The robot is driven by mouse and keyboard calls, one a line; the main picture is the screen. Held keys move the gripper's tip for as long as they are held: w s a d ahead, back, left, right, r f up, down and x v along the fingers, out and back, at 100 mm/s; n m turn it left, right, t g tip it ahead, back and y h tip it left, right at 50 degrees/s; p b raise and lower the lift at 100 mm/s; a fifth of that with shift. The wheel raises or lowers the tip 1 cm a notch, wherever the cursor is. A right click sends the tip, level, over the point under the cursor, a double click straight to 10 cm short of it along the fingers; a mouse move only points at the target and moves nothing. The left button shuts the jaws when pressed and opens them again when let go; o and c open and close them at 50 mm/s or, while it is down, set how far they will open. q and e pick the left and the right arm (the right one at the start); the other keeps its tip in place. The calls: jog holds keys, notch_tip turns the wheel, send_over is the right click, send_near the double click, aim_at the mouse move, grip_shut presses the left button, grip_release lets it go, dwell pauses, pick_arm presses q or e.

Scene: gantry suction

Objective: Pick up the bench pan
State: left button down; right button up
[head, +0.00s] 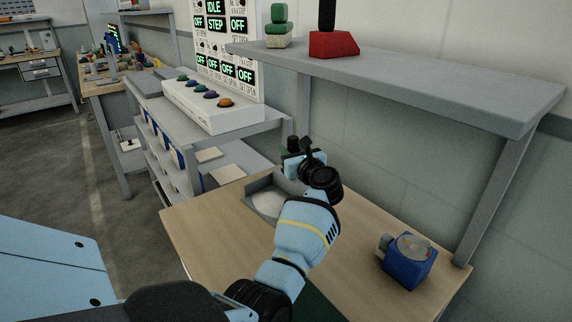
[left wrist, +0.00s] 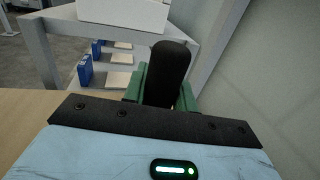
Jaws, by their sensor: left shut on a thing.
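The bench pan (head: 257,187) is a grey, low-walled pan with a pale round patch inside. In the head view it is at the far end of the wooden bench, partly hidden behind my left arm. My left gripper (head: 293,150) is at its far side. In the left wrist view its green fingers (left wrist: 168,92) are shut on an upright black handle (left wrist: 171,70). The handle appears to be the pan's, but the join is hidden. I cannot tell whether the pan touches the bench. My right gripper is not in view.
A blue device (head: 408,268) with a round top stands at the bench's right. A grey shelf (head: 420,80) overhangs the bench, carrying a red block (head: 333,45) with a black handle and a green item (head: 279,25). A white button panel (head: 212,108) stands beyond on a grey rack.

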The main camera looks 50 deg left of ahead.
aim_at(291, 138)
pick_arm(q)
jog(key=shift+r, duration=0.15)
notch_tip(291, 138, up, 2)
jog(key=shift+r+p, duration=0.1)
jog(key=shift+p, duration=0.5)
jog(key=shift+r+p, duration=0.4)
jog(key=shift+r, duration=0.25)
jog(key=shift+s+r, duration=0.1)
jog(key=s+a+p, duration=0.2)
jog(key=s+p, duration=0.2)
jog(key=s, duration=0.3)
jog(key=s+a+r+p, duration=0.1)
jog(key=s+a+p, duration=0.1)
jog(key=s+p, duration=0.3)
jog(key=s, duration=0.3)
jog(key=shift+a, duration=0.4)
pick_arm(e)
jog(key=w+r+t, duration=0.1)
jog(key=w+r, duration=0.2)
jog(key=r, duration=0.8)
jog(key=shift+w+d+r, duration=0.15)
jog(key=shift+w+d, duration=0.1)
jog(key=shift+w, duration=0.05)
pick_arm(q)
jog(key=shift+r, duration=0.1)
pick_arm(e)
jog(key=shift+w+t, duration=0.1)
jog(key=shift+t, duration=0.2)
